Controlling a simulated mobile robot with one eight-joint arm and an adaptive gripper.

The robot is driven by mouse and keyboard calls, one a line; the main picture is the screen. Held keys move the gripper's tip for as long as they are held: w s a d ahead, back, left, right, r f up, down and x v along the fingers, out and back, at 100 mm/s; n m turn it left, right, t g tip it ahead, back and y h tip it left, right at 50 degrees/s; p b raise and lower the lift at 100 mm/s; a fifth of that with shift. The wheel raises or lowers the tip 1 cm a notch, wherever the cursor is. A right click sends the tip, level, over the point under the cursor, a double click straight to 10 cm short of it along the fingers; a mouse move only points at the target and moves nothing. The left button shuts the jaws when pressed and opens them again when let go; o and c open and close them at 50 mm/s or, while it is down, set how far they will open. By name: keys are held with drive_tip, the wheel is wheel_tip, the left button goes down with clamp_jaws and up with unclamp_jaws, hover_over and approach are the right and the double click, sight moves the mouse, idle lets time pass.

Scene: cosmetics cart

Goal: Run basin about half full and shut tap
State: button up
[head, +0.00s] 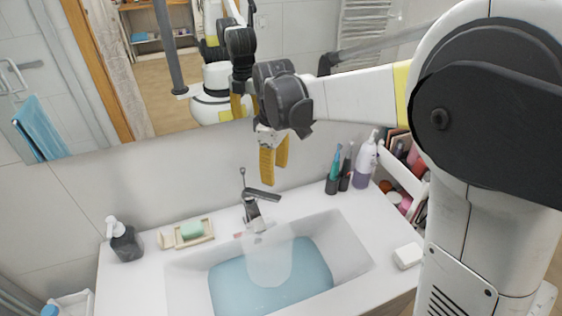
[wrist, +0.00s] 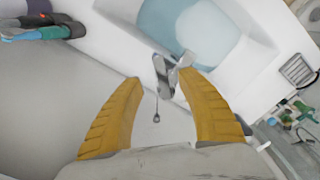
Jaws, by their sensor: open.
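The white basin (head: 355,250) is set in the counter and holds pale blue water (head: 300,278) over much of its floor; I cannot tell the exact depth. The chrome tap (head: 252,212) stands at its back edge, with its lever (head: 262,195) angled up to the right. A pale translucent stream (head: 268,260) falls from the spout into the water. My gripper (head: 273,165) is open and empty, above and behind the tap, pointing down. In the wrist view the tap (wrist: 162,75) shows just beyond and between the yellow fingertips (wrist: 158,78).
A dark soap bottle (head: 125,242) and a soap dish (head: 190,232) stand left of the tap. Toothbrush cups (head: 338,184) and a white pump bottle (head: 364,165) stand right. A white block (head: 407,256) lies on the right counter. A mirror (head: 165,75) rises behind.

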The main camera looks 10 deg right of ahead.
sight(275, 197)
drive_tip(key=f, duration=0.3)
drive_tip(key=f+b, duration=0.1)
drive_tip(key=f, duration=0.3)
drive_tip(key=f+b, duration=0.1)
drive_tip(key=f, duration=0.3)
drive_tip(key=shift+w, duration=0.25)
clamp_jaws()
